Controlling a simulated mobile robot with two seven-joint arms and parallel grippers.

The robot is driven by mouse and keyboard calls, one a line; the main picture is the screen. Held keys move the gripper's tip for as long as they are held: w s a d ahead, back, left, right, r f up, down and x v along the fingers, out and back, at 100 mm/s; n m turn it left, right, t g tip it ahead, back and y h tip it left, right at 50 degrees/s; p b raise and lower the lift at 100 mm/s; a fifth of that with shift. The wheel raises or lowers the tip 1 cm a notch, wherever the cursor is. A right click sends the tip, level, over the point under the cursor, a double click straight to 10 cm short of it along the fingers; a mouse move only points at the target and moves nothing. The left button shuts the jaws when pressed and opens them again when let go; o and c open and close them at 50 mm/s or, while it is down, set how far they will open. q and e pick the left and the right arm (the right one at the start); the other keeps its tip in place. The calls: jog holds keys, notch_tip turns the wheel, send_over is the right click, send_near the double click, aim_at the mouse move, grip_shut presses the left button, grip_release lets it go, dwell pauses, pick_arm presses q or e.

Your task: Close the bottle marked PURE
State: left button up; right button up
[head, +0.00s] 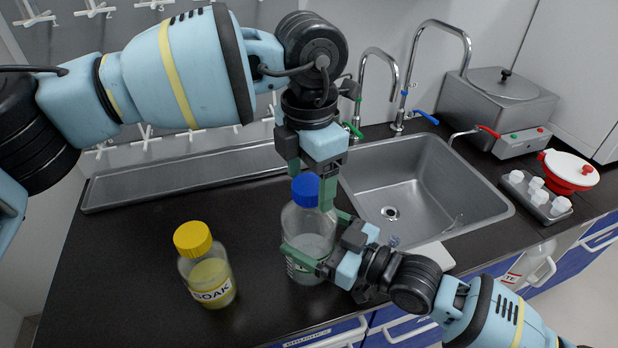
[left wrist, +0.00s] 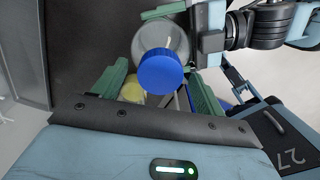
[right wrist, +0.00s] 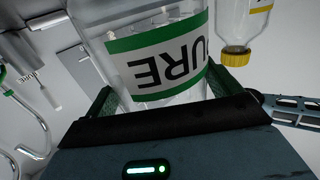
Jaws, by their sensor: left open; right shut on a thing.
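The clear bottle (head: 301,226) stands upright on the dark counter, and its green-edged PURE label (right wrist: 165,68) shows in the right wrist view. A blue cap (head: 306,190) sits on its mouth; whether it is tight I cannot tell. My right gripper (head: 312,246) is shut around the bottle's body from the right. My left gripper (head: 312,176) points down from above, open, with its green fingers on either side of the blue cap. In the left wrist view the cap (left wrist: 161,72) lies between the fingers, with a gap on the left.
A SOAK bottle (head: 207,268) with a yellow cap stands to the left. A steel sink (head: 420,180) with taps lies behind right. A tray of white jars (head: 537,195), a red-and-white container (head: 568,172) and a steel bath (head: 497,105) stand farther right.

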aim_at(333, 243)
pick_arm(q)
notch_tip(333, 243, up, 11)
jog(key=shift+r, duration=0.2)
dwell(0.3)
pick_arm(e)
jog(key=o, duration=1.6)
jog(key=shift+d, duration=0.1)
jog(key=v, duration=0.6)
jog(key=shift+s+d+f+b, duration=0.15)
jog(key=shift+d+b, duration=0.1)
jog(key=shift+b, duration=0.15)
pick_arm(q)
jog(key=shift+w+f, duration=0.25)
jog(key=shift+f, duration=0.95)
pick_arm(e)
jog(key=shift+s+d, duration=0.3)
jog(key=shift+d, duration=0.15)
